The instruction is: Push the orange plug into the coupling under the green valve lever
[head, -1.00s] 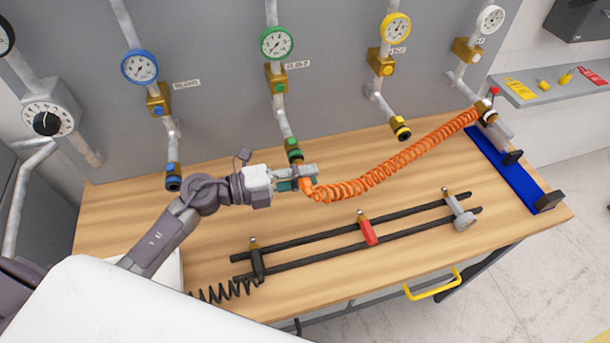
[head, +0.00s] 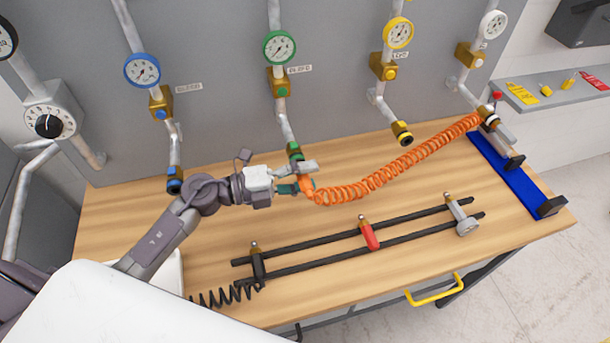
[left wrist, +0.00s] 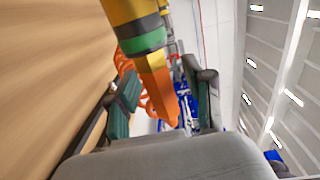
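The orange plug (head: 307,184) is on the end of a coiled orange hose (head: 400,165). In the left wrist view the plug (left wrist: 157,85) meets the green-ringed coupling (left wrist: 140,38) end to end; how deep it sits is not clear. In the head view the coupling (head: 294,151) hangs below the brass valve (head: 278,82) with green parts, under the green gauge. My left gripper (head: 302,178) is open, its fingers spread on either side of the plug with gaps visible in the left wrist view (left wrist: 158,95). My right gripper is not in view.
Blue (head: 174,186) and yellow (head: 403,138) couplings hang left and right. The hose's far end is at a fitting by the blue tray (head: 520,178). Black rails (head: 320,251) with a red clamp (head: 369,236) lie in front. The bare wooden tabletop (head: 400,205) is between.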

